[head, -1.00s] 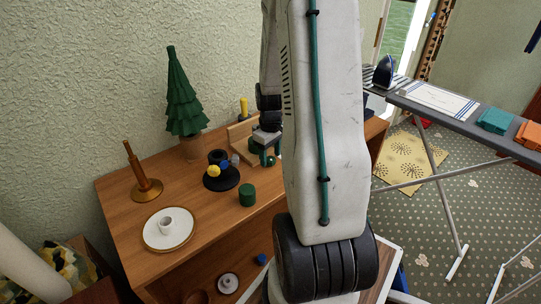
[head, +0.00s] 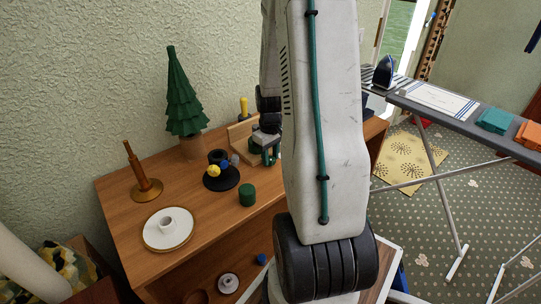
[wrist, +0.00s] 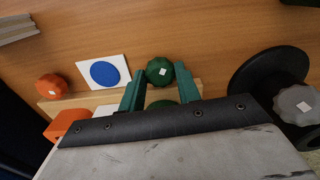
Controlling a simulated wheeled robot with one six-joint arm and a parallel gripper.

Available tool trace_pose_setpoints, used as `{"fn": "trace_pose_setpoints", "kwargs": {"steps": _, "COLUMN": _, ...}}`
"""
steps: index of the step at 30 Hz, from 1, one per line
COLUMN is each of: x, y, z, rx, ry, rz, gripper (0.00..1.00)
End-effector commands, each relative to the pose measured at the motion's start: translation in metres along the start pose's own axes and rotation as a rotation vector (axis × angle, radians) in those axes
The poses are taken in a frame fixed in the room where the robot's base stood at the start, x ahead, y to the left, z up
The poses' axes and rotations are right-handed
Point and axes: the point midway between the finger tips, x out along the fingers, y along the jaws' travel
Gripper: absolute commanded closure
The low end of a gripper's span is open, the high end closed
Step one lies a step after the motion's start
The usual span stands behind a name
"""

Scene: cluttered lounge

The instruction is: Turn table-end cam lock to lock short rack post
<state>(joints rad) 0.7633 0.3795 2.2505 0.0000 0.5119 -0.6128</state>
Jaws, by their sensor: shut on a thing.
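In the wrist view, a green lobed knob (wrist: 160,71) with a small white mark sits between the two teal fingertips of my gripper (wrist: 159,76), which is shut on it. A second green piece (wrist: 163,103) shows between the fingers, partly hidden by the gripper body. An orange knob (wrist: 52,86) with a white mark is to the left on the pale wooden fixture (wrist: 75,103). In the head view, my gripper (head: 268,158) is at the wooden fixture (head: 240,133), which has a yellow upright piece (head: 244,106). I cannot tell which part is the short rack post.
A white plate with a cup (head: 168,240), a wooden stand (head: 145,187) and a green tree (head: 184,100) are further left. An ironing board (head: 465,125) stands at right.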

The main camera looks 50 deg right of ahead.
Motion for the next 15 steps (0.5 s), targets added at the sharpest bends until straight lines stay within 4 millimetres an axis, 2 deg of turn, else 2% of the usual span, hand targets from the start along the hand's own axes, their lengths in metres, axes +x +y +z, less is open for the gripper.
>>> {"fn": "trace_pose_setpoints", "kwargs": {"steps": 15, "x": -0.0006, "y": -0.0001, "z": -0.0004, "rx": 0.419, "ry": 0.001, "rz": 0.000, "gripper": 0.90}}
